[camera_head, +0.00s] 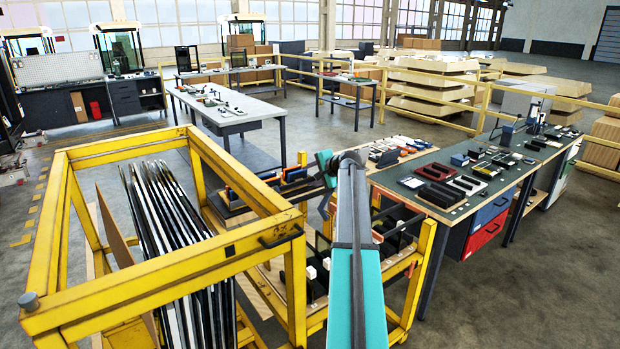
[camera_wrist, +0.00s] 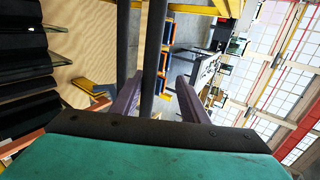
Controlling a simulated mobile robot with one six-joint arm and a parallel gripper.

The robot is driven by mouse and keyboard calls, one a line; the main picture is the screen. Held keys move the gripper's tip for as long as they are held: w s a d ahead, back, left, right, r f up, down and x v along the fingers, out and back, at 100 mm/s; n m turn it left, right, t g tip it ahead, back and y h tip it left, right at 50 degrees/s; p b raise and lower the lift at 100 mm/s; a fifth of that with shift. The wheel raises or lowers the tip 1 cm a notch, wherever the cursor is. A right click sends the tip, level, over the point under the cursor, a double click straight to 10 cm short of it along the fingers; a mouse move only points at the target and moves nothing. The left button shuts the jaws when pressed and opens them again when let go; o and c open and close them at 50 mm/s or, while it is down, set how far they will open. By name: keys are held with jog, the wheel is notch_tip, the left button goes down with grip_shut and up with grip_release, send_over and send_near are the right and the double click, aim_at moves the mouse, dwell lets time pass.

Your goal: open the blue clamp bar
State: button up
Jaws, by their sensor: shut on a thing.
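In the wrist view my gripper (camera_wrist: 157,84) has one purple-grey finger on each side of a long dark bar (camera_wrist: 155,40). I take this bar to be the clamp bar, though it looks nearly black here and its blue colour does not show clearly. The gripper is shut on it. A second dark bar (camera_wrist: 122,40) runs parallel, just left of the fingers. In the head view my teal wrist (camera_head: 326,166) reaches down at the trolley, beyond the yellow frame; the fingers and the held bar are hidden or too small to make out there.
The yellow trolley frame (camera_head: 165,268) holds upright dark panes (camera_head: 165,225) at the left. Blue and orange pads (camera_wrist: 167,62) lie close to the fingers' right. A workbench (camera_head: 470,172) with parts stands right.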

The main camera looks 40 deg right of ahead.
jog(key=shift+s+r+p, duration=0.2)
jog(key=shift+s+r, duration=0.05)
jog(key=shift+r, duration=0.4)
jog(key=shift+s+r+p, duration=0.2)
jog(key=shift+r+p, duration=0.05)
jog(key=shift+r, duration=0.45)
jog(key=shift+s+r+p, duration=0.2)
jog(key=shift+s+r, duration=0.05)
jog(key=shift+r, duration=0.4)
jog(key=shift+s+a+r+p, duration=0.2)
jog(key=shift+s+r+p, duration=0.15)
jog(key=shift+r, duration=0.2)
jog(key=shift+s+a+r+p, duration=0.1)
jog(key=shift+s+r+p, duration=0.3)
jog(key=shift+r, duration=0.45)
jog(key=shift+s+a+r+p, duration=0.1)
jog(key=shift+s+r+p, duration=0.25)
jog(key=shift+r, duration=0.45)
jog(key=shift+s+r+p, duration=0.25)
jog(key=shift+s+r, duration=0.2)
jog(key=shift+r, duration=0.4)
jog(key=shift+s, duration=0.1)
jog(key=b+v, duration=0.5)
jog(key=v, duration=0.8)
jog(key=shift+s, duration=0.3)
jog(key=shift+a+r, duration=0.1)
jog(key=shift+r, duration=0.05)
